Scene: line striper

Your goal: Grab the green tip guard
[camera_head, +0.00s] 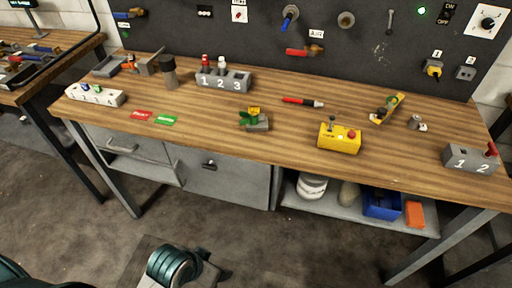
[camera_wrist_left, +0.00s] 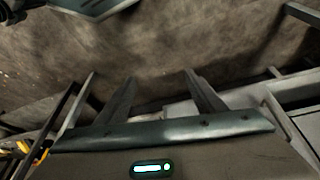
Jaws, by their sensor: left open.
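A small green piece (camera_head: 245,118), which looks like the tip guard, is on a grey block with a yellow part beside it, near the middle of the workbench (camera_head: 210,128) in the head view. I cannot tell how it is fixed. My left gripper (camera_wrist_left: 159,76) is open and empty in the left wrist view, with floor behind its fingers. The green piece does not show in that view. The head view shows no fingertips, so the gripper is apart from the piece. My right gripper is not in view.
A grey block marked 1 2 3 (camera_head: 223,80) stands behind left, and a yellow control box (camera_head: 339,139) stands to the right. A red-black pen (camera_head: 303,102) lies between them, farther back. Bench around the green piece is mostly clear.

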